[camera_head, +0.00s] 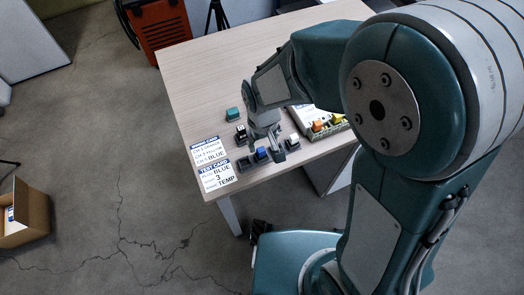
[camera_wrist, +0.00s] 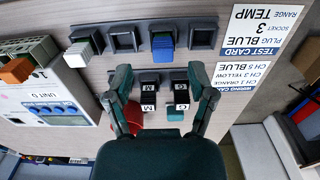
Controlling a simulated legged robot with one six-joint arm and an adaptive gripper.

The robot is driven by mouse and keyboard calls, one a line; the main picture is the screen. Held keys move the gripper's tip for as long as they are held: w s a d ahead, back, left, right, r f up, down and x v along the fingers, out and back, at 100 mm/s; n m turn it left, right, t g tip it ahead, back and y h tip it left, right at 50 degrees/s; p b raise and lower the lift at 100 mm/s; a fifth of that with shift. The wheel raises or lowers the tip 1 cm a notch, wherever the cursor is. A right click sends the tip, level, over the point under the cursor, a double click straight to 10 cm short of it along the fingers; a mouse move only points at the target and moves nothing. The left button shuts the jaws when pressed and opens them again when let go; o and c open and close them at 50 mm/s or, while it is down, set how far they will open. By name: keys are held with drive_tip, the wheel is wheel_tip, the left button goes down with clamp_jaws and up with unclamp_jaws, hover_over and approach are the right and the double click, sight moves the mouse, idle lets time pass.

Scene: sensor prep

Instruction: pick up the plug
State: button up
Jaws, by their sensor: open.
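The task names only a plug; the test card (camera_wrist: 262,30) reads plug blue, socket 3, range temp. A blue plug (camera_wrist: 165,54) sits in one of a row of dark sockets; it also shows in the head view (camera_head: 262,153). A white plug (camera_wrist: 78,55) sits in a socket to its left. Two dark pieces with M labels (camera_wrist: 148,98) and G labels (camera_wrist: 181,97) lie between my fingers, with red and teal parts partly hidden. My gripper (camera_wrist: 165,80) is open over them, fingers apart, below the blue plug in the wrist view.
A wiring card (camera_head: 205,150) lies by the table edge. A teal block (camera_head: 233,114) stands on the table (camera_head: 220,70), whose far part is clear. A cardboard box (camera_head: 30,215) stands left.

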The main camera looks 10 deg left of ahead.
sight(261, 149)
drive_tip(key=f, duration=0.4)
drive_tip(key=shift+w+a, duration=0.15)
drive_tip(key=shift+a, duration=0.25)
drive_tip(key=shift+f, duration=0.45)
drive_tip(key=shift+d, duration=0.15)
drive_tip(key=c, duration=0.4)
clamp_jaws()
